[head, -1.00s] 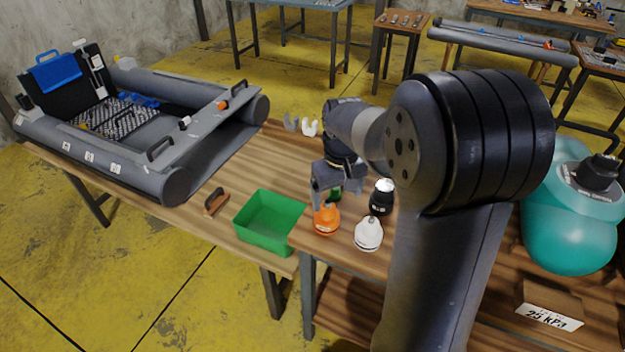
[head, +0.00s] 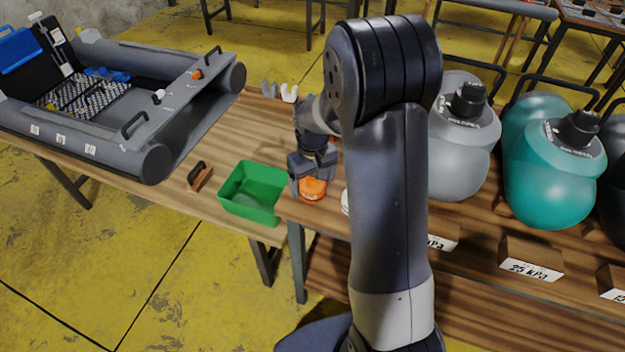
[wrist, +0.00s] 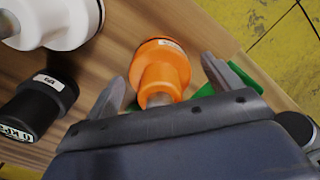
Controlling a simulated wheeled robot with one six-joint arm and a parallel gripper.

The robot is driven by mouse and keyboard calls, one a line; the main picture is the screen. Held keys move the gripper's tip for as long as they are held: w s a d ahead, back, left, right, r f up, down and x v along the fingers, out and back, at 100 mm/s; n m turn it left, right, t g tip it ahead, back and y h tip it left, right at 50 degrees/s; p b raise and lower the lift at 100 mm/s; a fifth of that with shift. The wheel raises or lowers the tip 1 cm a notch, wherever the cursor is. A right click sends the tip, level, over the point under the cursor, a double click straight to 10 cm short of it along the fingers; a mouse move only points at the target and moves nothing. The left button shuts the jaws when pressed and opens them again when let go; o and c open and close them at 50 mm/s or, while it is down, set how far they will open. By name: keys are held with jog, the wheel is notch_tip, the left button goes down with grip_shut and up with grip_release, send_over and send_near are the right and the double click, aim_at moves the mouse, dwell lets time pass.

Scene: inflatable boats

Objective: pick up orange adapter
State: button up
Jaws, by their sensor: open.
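The orange adapter (head: 313,189) stands on the wooden table near its front edge, just right of the green tray. In the wrist view the orange adapter (wrist: 161,72) lies between the two fingers, with its lower part near the palm. My gripper (head: 306,172) is over the adapter in the head view and partly covers it. In the wrist view my gripper (wrist: 163,82) is open, one finger on each side of the adapter, with a visible gap on the right. Whether either finger touches it I cannot tell.
A white adapter (wrist: 50,22) and a black adapter (wrist: 40,106) stand close by on the left in the wrist view. The green tray (head: 232,203) is beside the orange adapter. Pump containers, one teal (head: 545,185), stand at the right.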

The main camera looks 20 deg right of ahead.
jog(key=shift+f, duration=0.3)
jog(key=shift+c, duration=0.4)
jog(key=c, duration=1)
